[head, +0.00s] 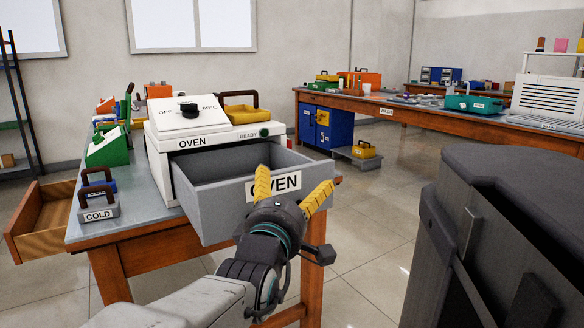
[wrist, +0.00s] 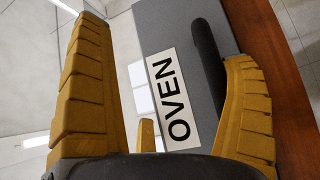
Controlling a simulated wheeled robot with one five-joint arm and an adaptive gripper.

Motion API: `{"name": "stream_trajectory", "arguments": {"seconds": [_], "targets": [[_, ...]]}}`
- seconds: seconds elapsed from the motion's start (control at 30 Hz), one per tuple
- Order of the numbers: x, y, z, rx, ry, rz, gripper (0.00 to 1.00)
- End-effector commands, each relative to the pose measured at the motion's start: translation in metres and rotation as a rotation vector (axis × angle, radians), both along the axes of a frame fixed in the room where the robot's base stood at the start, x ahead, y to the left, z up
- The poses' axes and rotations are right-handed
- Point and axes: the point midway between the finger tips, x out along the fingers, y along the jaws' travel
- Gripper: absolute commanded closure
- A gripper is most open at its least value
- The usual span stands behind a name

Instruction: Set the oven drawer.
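The white oven (head: 180,160) stands on a bench at the left. Its grey drawer (head: 207,208) is pulled out toward me, and the visible part of its inside looks empty. The drawer front carries an OVEN label, which also shows in the wrist view (wrist: 172,98). My gripper (head: 292,182) is at the drawer front, its yellow fingers spread apart. In the wrist view a dark curved bar (wrist: 210,60), apparently the drawer handle, lies between the fingers, close beside the right one. I cannot tell whether they touch.
The oven top has a dial panel (head: 189,112) and a yellow tray (head: 242,114) with a dark handle. A COLD block (head: 100,212) and a green box (head: 107,150) stand left of the oven. An open wooden drawer (head: 40,220) juts out left. A dark cabinet (head: 510,230) fills the right foreground.

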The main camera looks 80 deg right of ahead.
Motion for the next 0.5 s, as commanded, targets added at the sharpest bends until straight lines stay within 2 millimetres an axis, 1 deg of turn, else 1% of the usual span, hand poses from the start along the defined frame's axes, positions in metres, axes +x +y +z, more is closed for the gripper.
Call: {"name": "stream_trajectory", "arguments": {"seconds": [0.03, 0.23, 0.5], "targets": [[0.002, 0.005, 0.045, -0.099, 0.004, 0.004, 0.26], [0.002, 0.005, 0.06, -0.098, 0.002, 0.005, 0.26], [0.003, 0.005, 0.066, -0.097, 0.0, 0.007, 0.26]]}}
